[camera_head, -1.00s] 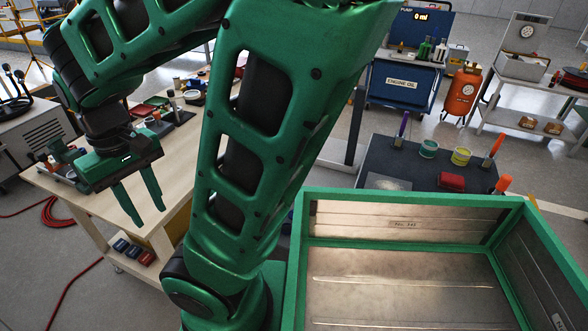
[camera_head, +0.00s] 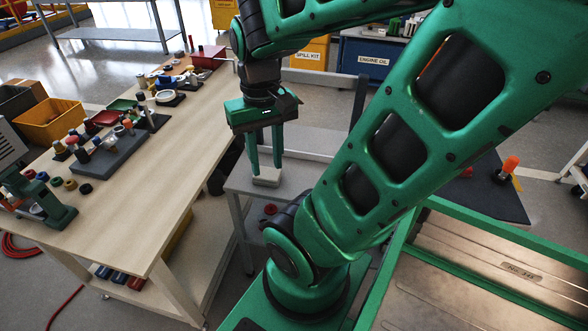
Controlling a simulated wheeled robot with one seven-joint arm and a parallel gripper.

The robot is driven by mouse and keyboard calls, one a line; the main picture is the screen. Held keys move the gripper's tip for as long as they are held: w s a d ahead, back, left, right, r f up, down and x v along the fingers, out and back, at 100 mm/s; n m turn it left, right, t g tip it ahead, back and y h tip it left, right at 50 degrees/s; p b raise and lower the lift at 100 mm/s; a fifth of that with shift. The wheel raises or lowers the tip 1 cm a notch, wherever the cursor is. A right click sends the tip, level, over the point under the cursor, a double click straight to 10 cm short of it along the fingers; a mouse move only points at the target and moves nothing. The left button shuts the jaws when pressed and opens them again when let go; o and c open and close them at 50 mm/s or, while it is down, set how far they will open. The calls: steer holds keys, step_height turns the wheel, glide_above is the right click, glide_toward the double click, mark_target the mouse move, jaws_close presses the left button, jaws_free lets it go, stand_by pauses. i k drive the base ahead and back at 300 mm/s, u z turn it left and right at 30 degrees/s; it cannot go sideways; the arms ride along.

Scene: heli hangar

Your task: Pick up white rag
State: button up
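My gripper (camera_head: 266,168) points down over a low grey table (camera_head: 312,142). Its two fingers are apart. A small pale, flat-topped thing (camera_head: 266,178), which may be the white rag, shows at the fingertips near the table's left part. I cannot tell whether the fingers touch it. No other white rag can be made out. My green arm hides part of the grey table and the area to its right.
A blue engine oil cabinet (camera_head: 372,62) stands behind. A green-rimmed metal-lined box (camera_head: 480,262) is at lower right.

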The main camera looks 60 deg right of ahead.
mark_target(268, 176)
steer(key=z, duration=0.3)
steer(key=k, duration=0.5)
steer(key=z, duration=0.6)
steer(key=i, duration=0.45)
